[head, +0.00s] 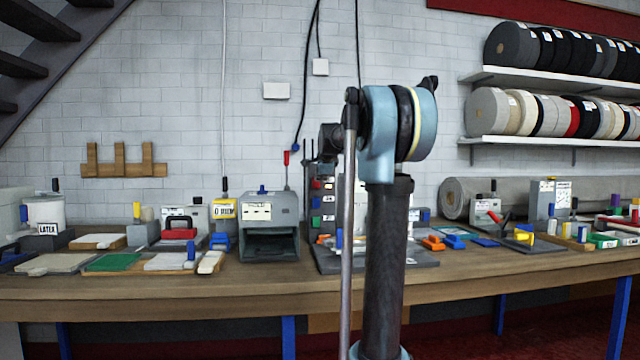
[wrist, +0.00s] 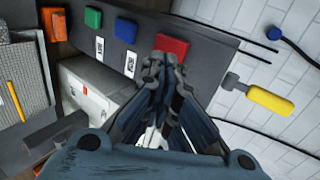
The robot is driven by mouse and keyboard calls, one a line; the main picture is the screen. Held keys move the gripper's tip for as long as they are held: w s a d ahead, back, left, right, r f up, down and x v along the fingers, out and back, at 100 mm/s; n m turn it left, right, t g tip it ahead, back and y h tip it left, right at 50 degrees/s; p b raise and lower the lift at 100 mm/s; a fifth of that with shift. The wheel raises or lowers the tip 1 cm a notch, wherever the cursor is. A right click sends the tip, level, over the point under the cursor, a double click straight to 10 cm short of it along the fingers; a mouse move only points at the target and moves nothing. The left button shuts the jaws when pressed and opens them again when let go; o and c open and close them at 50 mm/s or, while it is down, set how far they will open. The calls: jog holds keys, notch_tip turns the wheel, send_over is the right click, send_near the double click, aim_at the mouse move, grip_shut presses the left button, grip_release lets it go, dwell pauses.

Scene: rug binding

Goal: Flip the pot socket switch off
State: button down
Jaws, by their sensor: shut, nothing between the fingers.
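My gripper (wrist: 166,70) is shut and empty in the wrist view. Its fingertips overlap the lower edge of a red block (wrist: 172,48) on a dark panel (wrist: 205,52); I cannot tell whether they touch. My gripper does not show in the head view, where my arm stands in front of the bench. Two white boxes are on the brick wall in the head view, a wider one (head: 276,90) and a smaller one (head: 320,67). I cannot tell which part is the pot socket switch.
A yellow-handled lever (wrist: 262,98) and a blue cable end (wrist: 274,33) lie right of my gripper. Blue (wrist: 126,30) and green (wrist: 93,18) blocks sit left on the panel. The wooden bench (head: 180,285) is crowded; rolls fill the shelves (head: 560,143) at right.

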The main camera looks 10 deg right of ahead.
jog(key=r+v, duration=0.1)
jog(key=v, duration=0.7)
jog(key=shift+s+d+f+g, duration=0.35)
jog(key=shift+s+f+g, duration=0.05)
jog(key=shift+g, duration=0.2)
send_near(320, 186)
jog(key=x, duration=0.5)
jog(key=shift+s+f, duration=0.1)
jog(key=shift+f, duration=0.25)
jog(key=shift+w+f, duration=0.1)
jog(key=shift+w, duration=0.6)
